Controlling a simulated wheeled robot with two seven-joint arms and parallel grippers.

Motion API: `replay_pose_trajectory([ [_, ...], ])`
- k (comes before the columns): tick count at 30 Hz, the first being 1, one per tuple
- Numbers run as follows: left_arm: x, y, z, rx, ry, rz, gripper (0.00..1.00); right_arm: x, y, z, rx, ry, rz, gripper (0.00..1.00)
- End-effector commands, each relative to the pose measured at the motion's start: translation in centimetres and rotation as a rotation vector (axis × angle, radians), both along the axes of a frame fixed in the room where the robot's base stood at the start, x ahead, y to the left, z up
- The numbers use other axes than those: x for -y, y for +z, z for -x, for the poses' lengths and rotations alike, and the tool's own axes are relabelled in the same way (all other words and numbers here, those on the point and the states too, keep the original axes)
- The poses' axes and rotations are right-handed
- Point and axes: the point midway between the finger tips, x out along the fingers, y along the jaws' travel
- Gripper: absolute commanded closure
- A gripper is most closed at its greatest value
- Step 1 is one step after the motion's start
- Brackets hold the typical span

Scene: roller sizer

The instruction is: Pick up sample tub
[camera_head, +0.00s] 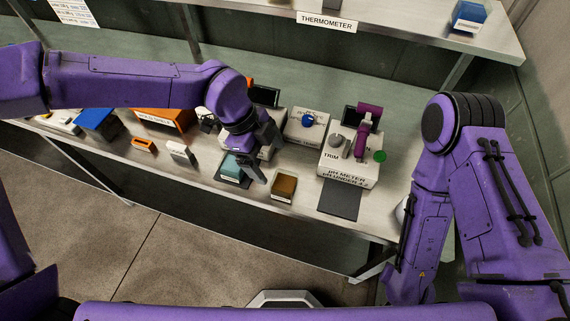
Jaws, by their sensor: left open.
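Two small tubs sit near the front edge of the bench: a teal one (231,168) with a white label and a brown one (285,186) with a white label. The labels are too small to read, so I cannot tell which is the sample tub. My left gripper (256,172) is open, pointing down beside the teal tub's right side and partly covering it. The brown tub is just to the right of the gripper, apart from it. My right arm hangs at the right, and its gripper is not in view.
The pH meter (347,170) with a purple probe holder and a dark mat (339,199) are right of the tubs. A box with a blue knob (307,120) stands behind. Orange and blue bins (98,122) lie left. A shelf labelled thermometer (400,18) overhangs the back.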

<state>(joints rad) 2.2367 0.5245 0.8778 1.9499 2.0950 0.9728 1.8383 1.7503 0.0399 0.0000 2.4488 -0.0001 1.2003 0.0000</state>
Motion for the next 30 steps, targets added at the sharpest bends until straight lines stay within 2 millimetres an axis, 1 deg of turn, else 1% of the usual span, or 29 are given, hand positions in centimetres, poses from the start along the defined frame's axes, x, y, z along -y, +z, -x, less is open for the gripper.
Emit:
replay_pose_trajectory([
  [2, 0.3, -0.2, 0.9, -0.061, 0.063, -0.008, 0.06, 0.0, 0.1, 0.0, -0.001, 0.0, 0.0, 0.57],
  [6, 1.2, -2.1, 2.0, -0.073, 0.076, -0.013, 0.06, 0.0, 1.0, 0.1, -0.002, -0.001, 0.0, 0.57],
  [9, 1.9, -3.6, 2.0, -0.071, 0.075, -0.013, 0.06, 0.0, 1.3, 0.1, -0.002, -0.001, 0.0, 0.57],
  [11, 2.2, -4.3, 1.9, -0.07, 0.074, -0.011, 0.06, 0.0, 1.5, 0.1, -0.002, 0.0, 0.0, 0.57],
  [14, 2.9, -5.3, 1.8, -0.073, 0.073, -0.013, 0.06, 0.0, 2.5, 0.1, -0.003, 0.0, -0.001, 0.57],
  [17, 3.9, -6.9, 1.8, -0.074, 0.072, -0.014, 0.06, 0.0, 3.8, 0.0, -0.002, 0.0, 0.0, 0.57],
  [18, 4.1, -7.8, 1.8, -0.073, 0.073, -0.013, 0.06, 0.0, 3.8, 0.0, -0.001, 0.0, 0.0, 0.57],
  [21, 4.5, -9.0, 1.9, -0.072, 0.076, -0.011, 0.06, 0.0, 4.0, 0.0, -0.001, 0.0, 0.0, 0.57],
  [24, 4.6, -9.4, 1.9, -0.069, 0.078, -0.008, 0.06, 0.0, 3.9, 0.0, -0.001, 0.0, 0.0, 0.57],
  [28, 4.6, -9.4, 1.9, -0.069, 0.077, -0.008, 0.06, 0.0, 3.9, 0.0, -0.002, 0.0, 0.0, 0.57],
  [29, 4.6, -9.4, 1.9, -0.069, 0.077, -0.008, 0.13, 0.0, 3.9, 0.0, -0.002, 0.0, 0.0, 0.57],
  [30, 4.6, -9.4, 1.9, -0.069, 0.077, -0.008, 0.26, 0.0, 3.9, 0.0, -0.002, 0.0, 0.0, 0.57],
])
